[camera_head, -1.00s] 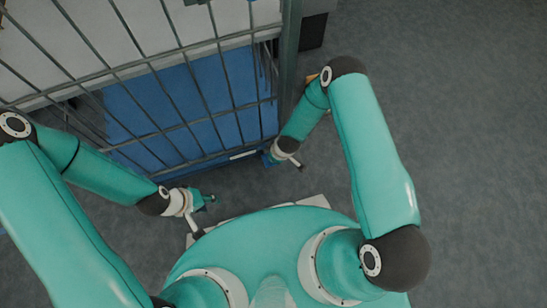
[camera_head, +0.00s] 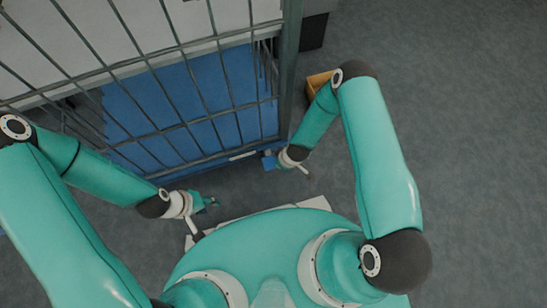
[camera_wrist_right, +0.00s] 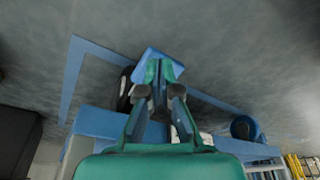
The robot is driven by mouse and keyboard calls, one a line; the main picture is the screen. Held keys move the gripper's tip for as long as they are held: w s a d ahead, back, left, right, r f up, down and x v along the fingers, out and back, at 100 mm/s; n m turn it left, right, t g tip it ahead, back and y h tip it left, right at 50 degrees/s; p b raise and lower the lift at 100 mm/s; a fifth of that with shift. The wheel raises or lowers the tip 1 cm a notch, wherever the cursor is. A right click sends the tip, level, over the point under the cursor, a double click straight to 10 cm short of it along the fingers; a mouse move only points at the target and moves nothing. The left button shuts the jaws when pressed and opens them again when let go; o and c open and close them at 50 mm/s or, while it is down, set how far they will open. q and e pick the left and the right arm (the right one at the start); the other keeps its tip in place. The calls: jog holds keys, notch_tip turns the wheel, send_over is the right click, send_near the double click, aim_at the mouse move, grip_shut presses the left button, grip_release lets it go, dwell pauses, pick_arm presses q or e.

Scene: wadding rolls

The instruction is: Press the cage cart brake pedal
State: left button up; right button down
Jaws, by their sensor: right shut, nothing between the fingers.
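The cage cart (camera_head: 289,70) with grey bars and a blue base (camera_head: 190,110) stands at the upper left of the head view. A small blue pedal plate (camera_head: 268,161) sticks out at its near right corner. In the right wrist view the blue pedal (camera_wrist_right: 148,60) is beside a dark wheel (camera_wrist_right: 125,90). My right gripper (camera_wrist_right: 160,72) is shut and empty, its fingertips overlapping the pedal in that view; I cannot tell whether they touch. In the head view its fingers are mostly hidden by the wrist. My left gripper (camera_head: 210,202) is in front of the cart, its fingers too small to judge.
An orange-brown box (camera_head: 318,83) stands on the floor right of the cart, behind my right forearm. A dark box (camera_head: 313,32) is farther back. Blue lines (camera_wrist_right: 72,80) mark the floor in the wrist view. The grey floor at right is clear.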

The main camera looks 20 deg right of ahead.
jog(key=shift+r, duration=0.1)
jog(key=v, duration=1.1)
jog(key=shift+r, duration=0.35)
jog(key=shift+d, duration=0.15)
jog(key=s+a+r+m+g+y, duration=0.25)
jog(key=s+r+m, duration=0.25)
jog(key=s+m, duration=0.4)
notch_tip(320, 180, up, 35)
jog(key=m+p, duration=0.1)
jog(key=p, duration=3.4)
jog(key=shift+s+a+t, duration=0.2)
jog(key=shift+a+t, duration=0.2)
jog(key=shift+t, duration=0.05)
